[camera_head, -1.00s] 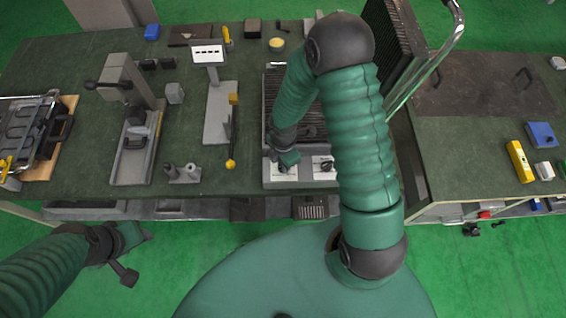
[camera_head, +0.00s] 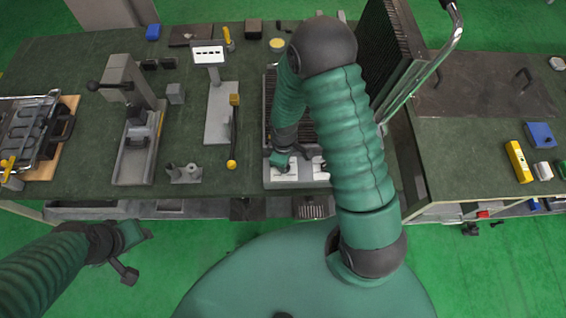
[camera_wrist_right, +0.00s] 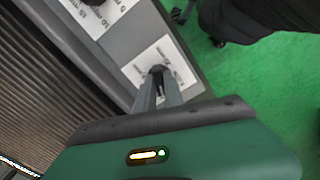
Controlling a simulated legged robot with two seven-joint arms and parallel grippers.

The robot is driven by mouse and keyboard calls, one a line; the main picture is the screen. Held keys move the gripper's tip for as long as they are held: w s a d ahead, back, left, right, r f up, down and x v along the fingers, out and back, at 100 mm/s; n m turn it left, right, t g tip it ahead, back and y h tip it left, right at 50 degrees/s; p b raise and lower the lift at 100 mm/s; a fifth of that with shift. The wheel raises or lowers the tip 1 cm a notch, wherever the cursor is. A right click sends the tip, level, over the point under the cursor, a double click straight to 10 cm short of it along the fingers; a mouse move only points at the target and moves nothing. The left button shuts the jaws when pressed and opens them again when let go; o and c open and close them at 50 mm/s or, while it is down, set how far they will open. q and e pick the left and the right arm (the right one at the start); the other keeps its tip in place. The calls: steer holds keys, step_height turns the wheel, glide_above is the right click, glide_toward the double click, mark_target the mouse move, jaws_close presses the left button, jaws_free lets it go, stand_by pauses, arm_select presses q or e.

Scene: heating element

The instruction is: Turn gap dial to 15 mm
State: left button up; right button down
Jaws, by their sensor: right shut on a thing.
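The grill-like heating unit (camera_head: 268,100) stands on the bench with a front panel bearing white dial plates. The left dial plate (camera_head: 284,179) is under my right gripper (camera_head: 282,168). In the right wrist view my right gripper (camera_wrist_right: 158,82) is shut on a dark dial knob (camera_wrist_right: 157,70) on a white plate (camera_wrist_right: 178,58). The knob's pointer and the plate's marks are mostly hidden by the fingers. The second plate (camera_wrist_right: 97,14) shows cut-off lettering; in the head view it (camera_head: 320,170) is partly behind my right arm. My left gripper (camera_head: 132,250) hangs in front of the bench, away from the dials.
A raised ribbed plate (camera_head: 385,45) with a metal handle (camera_head: 440,65) stands on the unit's right side. A post with a white display (camera_head: 209,54) and a grey press (camera_head: 135,120) stand to the left.

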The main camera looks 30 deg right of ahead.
steer(key=m, duration=0.6)
steer(key=m+p, duration=0.1)
steer(key=m, duration=0.5)
steer(key=shift+s+m, duration=0.1)
steer(key=shift+m, duration=0.3)
steer(key=m, duration=0.4)
steer(key=shift+m+p, duration=0.3)
steer(key=shift+p, duration=0.05)
steer(key=m+p, duration=0.1)
steer(key=m, duration=0.3)
steer(key=shift+s+m, duration=0.1)
steer(key=shift+m, duration=0.3)
steer(key=shift+f, duration=0.1)
steer(key=c, duration=1.4)
jaws_free()
steer(key=shift+c, duration=0.2)
